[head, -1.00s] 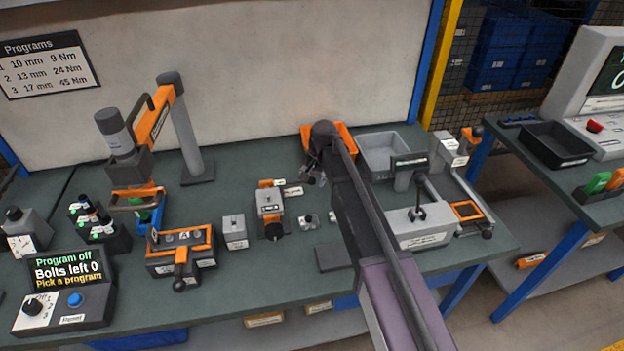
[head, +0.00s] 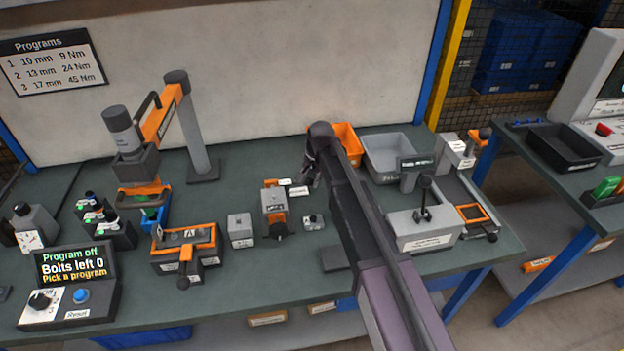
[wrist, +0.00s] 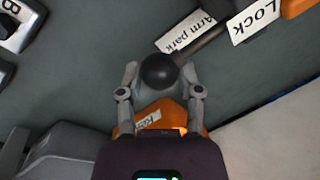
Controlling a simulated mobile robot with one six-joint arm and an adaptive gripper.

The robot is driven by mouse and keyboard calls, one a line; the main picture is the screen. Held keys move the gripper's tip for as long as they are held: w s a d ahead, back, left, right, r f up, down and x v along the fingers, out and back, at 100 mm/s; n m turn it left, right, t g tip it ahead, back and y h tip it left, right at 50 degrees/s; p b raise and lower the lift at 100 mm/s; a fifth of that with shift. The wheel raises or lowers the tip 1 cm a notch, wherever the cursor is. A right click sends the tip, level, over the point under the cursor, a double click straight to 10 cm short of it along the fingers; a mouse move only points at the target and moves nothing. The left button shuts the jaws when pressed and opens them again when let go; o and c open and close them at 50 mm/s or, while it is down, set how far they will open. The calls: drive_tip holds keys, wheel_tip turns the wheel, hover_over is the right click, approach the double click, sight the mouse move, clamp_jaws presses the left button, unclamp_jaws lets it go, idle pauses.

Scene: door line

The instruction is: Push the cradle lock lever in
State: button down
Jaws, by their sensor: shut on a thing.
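The lock lever is a dark rod (wrist: 208,42) with a round black knob (wrist: 158,70) at its free end, in the wrist view. Its other end runs to an orange part (wrist: 298,6) beside a "LOCK" label (wrist: 255,20). My gripper (wrist: 159,78) is shut on the knob, one finger on each side. In the head view, my gripper (head: 307,181) is low over the bench, right of the grey cradle unit (head: 275,207) with orange trim. The arm partly covers the gripper there, and the knob cannot be made out.
An "Arm park" label (wrist: 187,33) lies beside the rod. An orange bin (head: 348,138) and a grey bin (head: 388,163) stand behind and to the right. A small block (head: 313,222) sits in front. A grey fixture with an upright lever (head: 424,205) stands right of my arm.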

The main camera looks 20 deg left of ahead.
drive_tip(key=shift+c, duration=1.3)
unclamp_jaws()
drive_tip(key=shift+s+a, duration=0.2)
drive_tip(key=shift+s, duration=0.05)
drive_tip(key=shift+w+d, duration=0.15)
